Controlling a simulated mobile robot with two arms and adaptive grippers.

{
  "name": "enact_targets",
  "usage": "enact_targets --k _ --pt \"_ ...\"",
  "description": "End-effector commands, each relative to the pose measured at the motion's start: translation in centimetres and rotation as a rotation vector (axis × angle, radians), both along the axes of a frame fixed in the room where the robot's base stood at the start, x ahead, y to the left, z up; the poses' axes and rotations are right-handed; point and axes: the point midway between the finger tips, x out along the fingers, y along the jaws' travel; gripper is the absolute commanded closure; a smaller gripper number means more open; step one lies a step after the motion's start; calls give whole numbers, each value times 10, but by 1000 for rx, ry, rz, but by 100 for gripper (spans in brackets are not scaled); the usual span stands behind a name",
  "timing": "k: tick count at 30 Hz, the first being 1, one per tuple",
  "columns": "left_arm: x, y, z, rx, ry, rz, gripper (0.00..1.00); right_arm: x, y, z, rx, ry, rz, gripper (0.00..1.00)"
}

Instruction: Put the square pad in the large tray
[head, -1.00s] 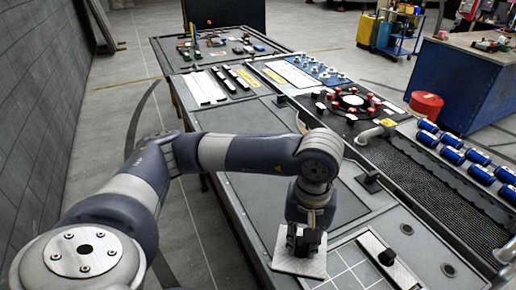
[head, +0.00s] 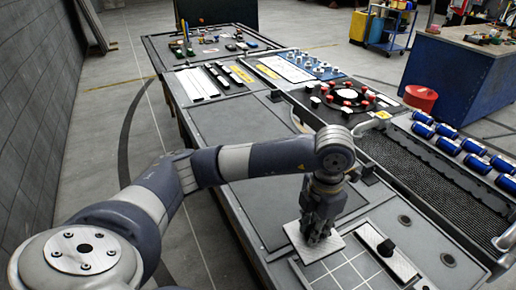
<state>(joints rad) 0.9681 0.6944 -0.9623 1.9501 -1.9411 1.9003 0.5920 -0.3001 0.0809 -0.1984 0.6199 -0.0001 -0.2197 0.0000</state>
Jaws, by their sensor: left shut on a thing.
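The square pad (head: 298,246) is a thin, pale, light-grey square in the lower middle of the head view. My left gripper (head: 316,236) points down and is shut on it; the fingers hide the pad's middle. The pad is at the upper left corner of a panel with a white-lined grid (head: 347,276). I cannot tell whether it touches the surface. Large grey recessed panels (head: 240,118) lie along the bench; which of these areas is the large tray is not clear. My right gripper is not in view.
A narrow light plate with a black knob (head: 388,257) lies right of the grid. A dark ribbed conveyor (head: 418,170) with blue cylinders (head: 473,146) runs along the right. A turntable with red pieces (head: 349,95) stands farther back. The grey panel left of the gripper (head: 265,205) is bare.

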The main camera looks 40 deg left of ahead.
Motion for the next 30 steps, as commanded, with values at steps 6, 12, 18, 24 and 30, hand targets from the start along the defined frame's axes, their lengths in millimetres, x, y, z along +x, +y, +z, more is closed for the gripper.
enact_targets --k 6,12,18,24,30 --pt "7 -2 -9 1 5 331 100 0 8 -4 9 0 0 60" --pt "11 3 -11 4 8 455 100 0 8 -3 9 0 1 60" --pt "25 42 -12 7 9 471 100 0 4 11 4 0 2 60" --pt "45 92 -17 6 9 469 100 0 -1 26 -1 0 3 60" --pt "62 133 -22 3 9 464 100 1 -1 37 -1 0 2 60"
